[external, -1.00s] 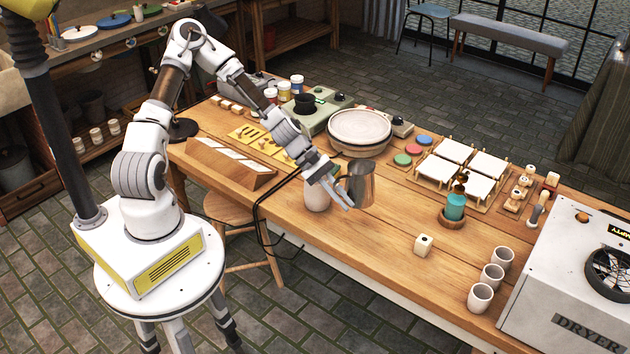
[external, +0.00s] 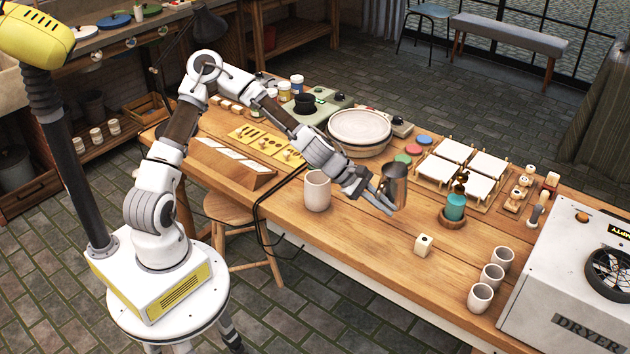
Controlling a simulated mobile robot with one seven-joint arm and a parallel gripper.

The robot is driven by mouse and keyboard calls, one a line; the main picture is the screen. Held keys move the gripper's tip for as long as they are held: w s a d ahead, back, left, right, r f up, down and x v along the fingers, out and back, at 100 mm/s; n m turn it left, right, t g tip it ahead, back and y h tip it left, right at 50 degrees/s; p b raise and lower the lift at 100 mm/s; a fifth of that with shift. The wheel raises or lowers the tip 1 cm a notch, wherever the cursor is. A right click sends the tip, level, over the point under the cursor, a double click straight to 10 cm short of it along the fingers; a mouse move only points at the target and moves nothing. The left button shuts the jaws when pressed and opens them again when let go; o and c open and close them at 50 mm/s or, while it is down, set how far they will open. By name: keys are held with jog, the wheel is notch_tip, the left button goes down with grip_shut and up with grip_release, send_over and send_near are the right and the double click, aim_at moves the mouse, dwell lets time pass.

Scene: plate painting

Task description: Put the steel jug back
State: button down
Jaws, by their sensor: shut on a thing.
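The steel jug (external: 396,183) is a shiny metal vessel in the external view. My gripper (external: 383,195) is shut on it, with its fingers at the jug's left side. The jug looks upright or slightly tilted and appears to be held above the wooden table (external: 350,240). A pale cup-like pot (external: 317,190) stands on the table to the left of my gripper. I cannot tell which part of the jug the fingers hold.
A teal container on a wooden base (external: 454,209) stands right of the jug. A small cream cube (external: 423,245) and several cups (external: 492,276) are nearer the dryer (external: 570,290). A round pale basin (external: 360,130) is behind. The table's front middle is clear.

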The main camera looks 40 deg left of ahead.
send_over(384, 223)
notch_tip(384, 223, down, 4)
jog(key=shift+f+p, duration=0.1)
jog(key=shift+p, duration=0.35)
jog(key=shift+f+b, duration=1.1)
jog(key=shift+f, duration=0.9)
jog(key=shift+f, duration=0.2)
jog(key=c, duration=1)
grip_release()
